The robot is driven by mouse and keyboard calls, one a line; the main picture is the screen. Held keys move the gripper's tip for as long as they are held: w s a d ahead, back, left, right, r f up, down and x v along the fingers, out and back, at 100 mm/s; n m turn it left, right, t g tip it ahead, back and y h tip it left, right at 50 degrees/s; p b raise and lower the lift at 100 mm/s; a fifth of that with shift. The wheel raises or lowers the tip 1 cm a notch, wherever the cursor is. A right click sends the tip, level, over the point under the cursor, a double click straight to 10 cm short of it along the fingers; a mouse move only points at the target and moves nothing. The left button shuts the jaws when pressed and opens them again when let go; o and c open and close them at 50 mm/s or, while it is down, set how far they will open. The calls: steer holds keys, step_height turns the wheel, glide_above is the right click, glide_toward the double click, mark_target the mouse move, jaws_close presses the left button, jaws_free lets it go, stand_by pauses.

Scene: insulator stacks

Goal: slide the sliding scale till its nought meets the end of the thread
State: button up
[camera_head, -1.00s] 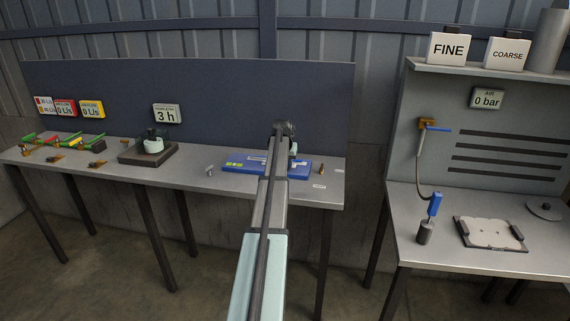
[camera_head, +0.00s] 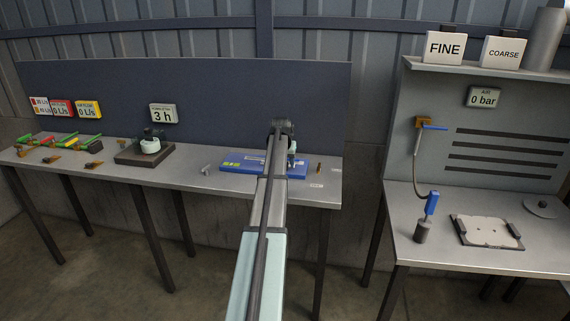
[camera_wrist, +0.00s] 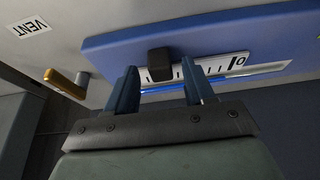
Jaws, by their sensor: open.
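The blue board (camera_head: 238,163) lies on the left bench, partly hidden behind my arm in the head view. In the wrist view the blue board (camera_wrist: 118,47) fills the upper right. A white sliding scale (camera_wrist: 214,66) with black marks and a nought near its right end lies along it, with a dark knob (camera_wrist: 159,63) on it. A thin bright blue and silver strip (camera_wrist: 238,79) runs beside the scale; I cannot tell where the thread ends. My gripper (camera_wrist: 161,82) is open, its two blue fingers apart on either side of the knob, which appears just beyond the fingertips.
A brass piece (camera_wrist: 65,84) and a VENT label (camera_wrist: 30,27) lie beside the board. In the head view a dark block with a round pot (camera_head: 149,146) stands further left. The right bench holds a blue-handled tool (camera_head: 431,203) and a plate (camera_head: 487,232).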

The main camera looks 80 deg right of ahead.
steer(key=v, duration=1.3)
steer(key=shift+f, duration=0.1)
